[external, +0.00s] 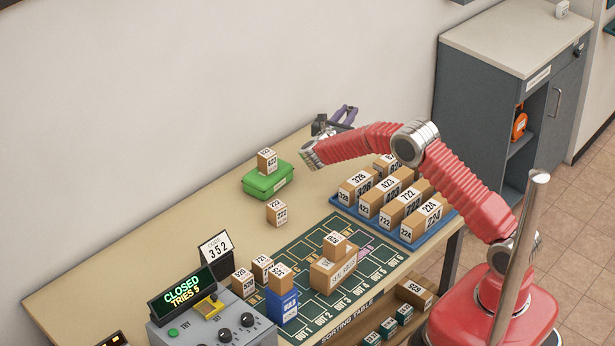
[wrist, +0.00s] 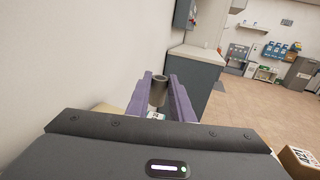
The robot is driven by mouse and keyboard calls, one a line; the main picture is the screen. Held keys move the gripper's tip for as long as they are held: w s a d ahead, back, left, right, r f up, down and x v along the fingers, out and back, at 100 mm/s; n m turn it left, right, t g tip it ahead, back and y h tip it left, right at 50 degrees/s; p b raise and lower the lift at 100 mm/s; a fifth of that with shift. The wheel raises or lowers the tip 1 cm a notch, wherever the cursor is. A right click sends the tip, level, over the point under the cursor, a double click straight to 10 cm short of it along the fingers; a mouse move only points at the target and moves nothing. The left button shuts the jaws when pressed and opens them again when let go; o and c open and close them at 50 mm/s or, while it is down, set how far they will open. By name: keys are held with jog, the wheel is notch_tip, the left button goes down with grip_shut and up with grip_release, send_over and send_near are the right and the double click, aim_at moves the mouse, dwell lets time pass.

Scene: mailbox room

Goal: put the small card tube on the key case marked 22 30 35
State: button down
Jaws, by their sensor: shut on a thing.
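My gripper (external: 347,114) is up over the far end of the sorting table, its purple fingers pointing away to the back right. In the wrist view my gripper (wrist: 160,82) is shut on a dark grey-brown card tube (wrist: 158,90), held roughly upright between the fingers. The tube cannot be made out in the external view. A small white patch with dark marks (wrist: 156,115) shows just below the tube in the wrist view; its marks are too small to read. I cannot pick out a key case marked 22 30 35 in either view.
A green case (external: 267,184) with a small numbered box (external: 267,161) on it stands left of my arm. A blue tray (external: 408,238) of numbered boxes lies under the arm. A grey cabinet (external: 480,100) stands beyond the table. The table's left part is mostly clear.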

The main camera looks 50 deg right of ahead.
jog(key=shift+f, duration=1.85)
jog(key=shift+f, duration=0.1)
jog(key=c, duration=1.6)
grip_release()
jog(key=shift+o, duration=0.2)
jog(key=v, duration=1.2)
